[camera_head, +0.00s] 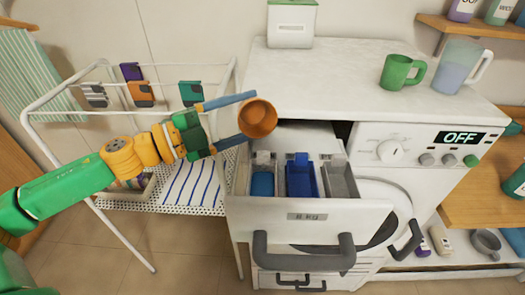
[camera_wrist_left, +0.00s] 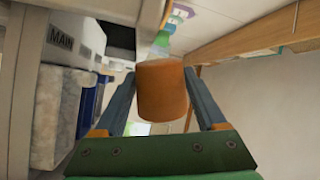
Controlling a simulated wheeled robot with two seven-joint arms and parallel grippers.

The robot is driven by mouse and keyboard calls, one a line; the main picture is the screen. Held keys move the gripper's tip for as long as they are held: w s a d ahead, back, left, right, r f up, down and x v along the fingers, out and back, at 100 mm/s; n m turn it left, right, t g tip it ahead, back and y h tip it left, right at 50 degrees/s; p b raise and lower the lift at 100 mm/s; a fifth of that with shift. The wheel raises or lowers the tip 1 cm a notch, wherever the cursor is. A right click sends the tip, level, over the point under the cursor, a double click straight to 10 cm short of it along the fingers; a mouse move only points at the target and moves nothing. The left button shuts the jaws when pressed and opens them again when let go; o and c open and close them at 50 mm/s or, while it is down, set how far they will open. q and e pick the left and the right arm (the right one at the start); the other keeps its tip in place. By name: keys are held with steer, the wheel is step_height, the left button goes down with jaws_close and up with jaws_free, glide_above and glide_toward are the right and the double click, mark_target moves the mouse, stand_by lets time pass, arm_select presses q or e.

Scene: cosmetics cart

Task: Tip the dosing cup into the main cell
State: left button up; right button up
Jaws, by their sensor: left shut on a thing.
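The orange-brown dosing cup (camera_head: 257,118) is between the blue fingertips of my left gripper (camera_head: 247,119), which is shut on it. In the head view its round mouth faces up towards the camera, and I see no contents clearly. The cup is above the back left part of the open washer drawer (camera_head: 300,211). The drawer has a left cell with light blue in it (camera_head: 262,184), a dark blue middle cell (camera_head: 301,180) and a grey right cell (camera_head: 340,181). The left wrist view shows the cup (camera_wrist_left: 163,90) and a "MAIN" label (camera_wrist_left: 62,40). My right gripper is not in view.
The washer top (camera_head: 340,75) carries a green mug (camera_head: 398,72), a clear jug (camera_head: 457,68) and a white box (camera_head: 291,25). A white drying rack (camera_head: 95,110) stands left, with clips on it. The washer display reads OFF (camera_head: 460,138).

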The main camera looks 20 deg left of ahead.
arm_select(q)
step_height(320, 180, up, 2)
steer(key=n+p, duration=0.2)
steer(key=p, duration=0.2)
steer(key=shift+r+p, duration=0.1)
steer(key=shift+p, duration=0.3)
steer(key=shift+f+n+b, duration=0.2)
steer(key=shift+n+b, duration=0.3)
steer(key=shift+b, duration=0.1)
steer(key=shift+f+n+g+y, duration=0.35)
steer(key=shift+n+g+y, duration=0.05)
steer(key=shift+n, duration=0.3)
steer(key=shift+w+r+n, duration=0.15)
steer(key=shift+n, duration=0.25)
steer(key=shift+w+a+r+n+g, duration=0.15)
steer(key=shift+w+r+n+g, duration=0.2)
steer(key=shift+n, duration=0.35)
steer(key=w+n, duration=0.1)
steer(key=n, duration=0.1)
steer(key=w+a+r+n+g, duration=0.1)
steer(key=n, duration=0.1)
steer(key=w+a+n+g, duration=0.1)
steer(key=w+n, duration=0.1)
steer(key=shift+a+r, duration=0.15)
steer(key=shift+s, duration=0.1)
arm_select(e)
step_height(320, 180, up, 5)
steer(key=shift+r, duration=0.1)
